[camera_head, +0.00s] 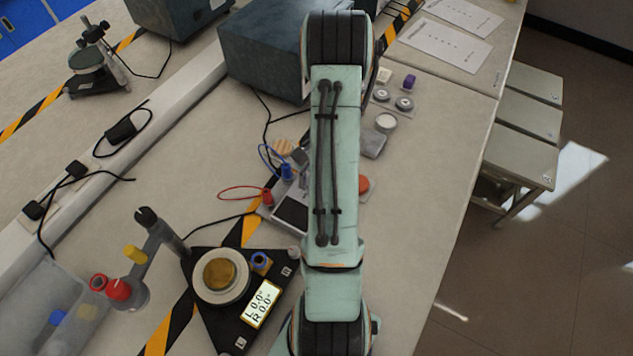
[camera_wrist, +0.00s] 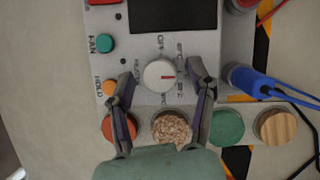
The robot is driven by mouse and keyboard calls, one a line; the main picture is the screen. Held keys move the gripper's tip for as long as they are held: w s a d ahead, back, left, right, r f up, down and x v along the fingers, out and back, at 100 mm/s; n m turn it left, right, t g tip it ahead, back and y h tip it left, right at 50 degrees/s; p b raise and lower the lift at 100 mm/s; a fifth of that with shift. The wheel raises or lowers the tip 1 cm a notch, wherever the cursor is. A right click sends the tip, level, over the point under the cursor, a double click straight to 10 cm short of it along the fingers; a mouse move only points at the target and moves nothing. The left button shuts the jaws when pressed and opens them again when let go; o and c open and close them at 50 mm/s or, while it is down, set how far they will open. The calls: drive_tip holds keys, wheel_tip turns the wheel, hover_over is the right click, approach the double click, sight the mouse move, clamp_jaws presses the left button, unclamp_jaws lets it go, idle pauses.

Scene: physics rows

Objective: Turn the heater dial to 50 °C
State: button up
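In the wrist view a round white dial (camera_wrist: 156,70) sits on the light grey heater panel (camera_wrist: 140,22). A short red mark on it points towards the right of the picture. Small labels ring the dial; one reads OFF, and the temperature labels are too blurred to read surely. My gripper (camera_wrist: 160,74) is open, with one dark finger to the left of the dial and one to the right. Gaps show between dial and fingers; their height over the panel is unclear. In the head view my arm hides the dial and gripper; part of the heater (camera_head: 291,213) shows beside it.
A green FAN button (camera_wrist: 105,43) and an orange HOLD button (camera_wrist: 109,88) lie left of the dial. Below are red, speckled, green (camera_wrist: 227,127) and wooden (camera_wrist: 276,127) discs. Blue (camera_wrist: 262,84) and red plugs with cables stand at the right.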

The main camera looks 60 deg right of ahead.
drive_tip(key=v, duration=1.2)
idle(0.4)
